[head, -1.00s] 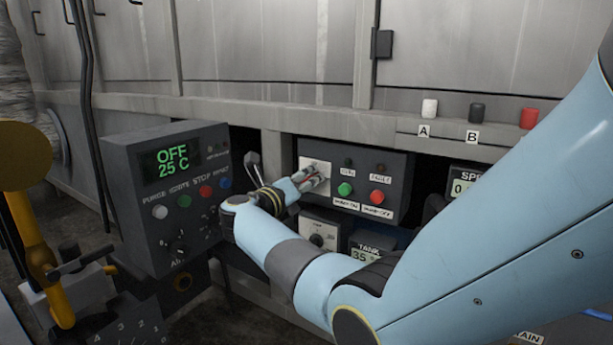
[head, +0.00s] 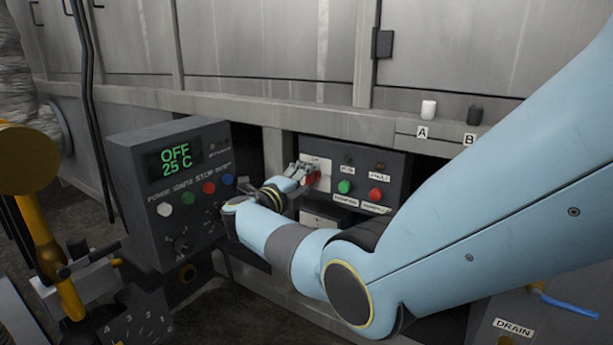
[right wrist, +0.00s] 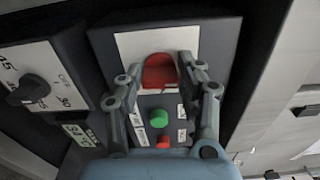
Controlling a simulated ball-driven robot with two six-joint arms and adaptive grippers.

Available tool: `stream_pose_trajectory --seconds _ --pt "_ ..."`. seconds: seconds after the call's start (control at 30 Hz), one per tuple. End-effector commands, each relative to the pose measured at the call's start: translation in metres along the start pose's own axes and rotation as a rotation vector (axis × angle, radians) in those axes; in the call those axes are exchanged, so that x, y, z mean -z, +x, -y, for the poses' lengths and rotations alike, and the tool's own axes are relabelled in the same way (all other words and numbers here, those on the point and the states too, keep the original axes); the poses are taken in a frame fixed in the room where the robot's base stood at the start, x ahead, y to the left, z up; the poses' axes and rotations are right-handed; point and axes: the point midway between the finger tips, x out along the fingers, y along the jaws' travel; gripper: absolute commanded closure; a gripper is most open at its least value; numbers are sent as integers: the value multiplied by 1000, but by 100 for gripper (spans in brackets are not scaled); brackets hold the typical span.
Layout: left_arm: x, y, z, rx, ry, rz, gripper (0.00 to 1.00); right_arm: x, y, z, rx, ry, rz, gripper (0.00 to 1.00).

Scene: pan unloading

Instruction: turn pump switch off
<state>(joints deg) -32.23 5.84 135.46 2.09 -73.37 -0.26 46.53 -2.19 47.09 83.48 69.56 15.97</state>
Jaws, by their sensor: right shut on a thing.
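The pump panel (head: 398,165) is a dark box with a white switch plate (head: 325,160) on its left part. A red switch handle (head: 314,179) stands out from the plate; it also shows in the right wrist view (right wrist: 160,74). My right gripper (head: 305,173) is at this plate, and in the right wrist view its two fingers (right wrist: 163,66) close on the red handle from both sides. The fingers hide part of the handle and plate. My left gripper is not in view.
A green button (head: 344,186) and red button (head: 375,194) sit right of the switch. A dark control box (head: 150,215) reading OFF, 25 C stands left of my right wrist. A knob panel (right wrist: 35,85) adjoins the pump panel.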

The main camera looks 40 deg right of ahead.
Motion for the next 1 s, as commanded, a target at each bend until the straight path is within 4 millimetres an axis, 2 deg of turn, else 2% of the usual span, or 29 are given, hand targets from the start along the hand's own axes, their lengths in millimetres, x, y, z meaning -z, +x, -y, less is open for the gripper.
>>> stream_pose_trajectory --seconds 0.23,0.7,0.73,0.87,1.0 --pt "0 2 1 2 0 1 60 -1 -1 0 -2 -59 3 96" --pt "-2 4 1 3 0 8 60 -1 -1 -1 -2 -70 4 96" --pt "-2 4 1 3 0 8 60 -1 -1 -1 -2 -70 4 60" --pt "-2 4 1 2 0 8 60 -1 -1 -1 -2 -69 3 43" --pt "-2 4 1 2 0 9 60 0 0 -1 -1 -69 2 40"
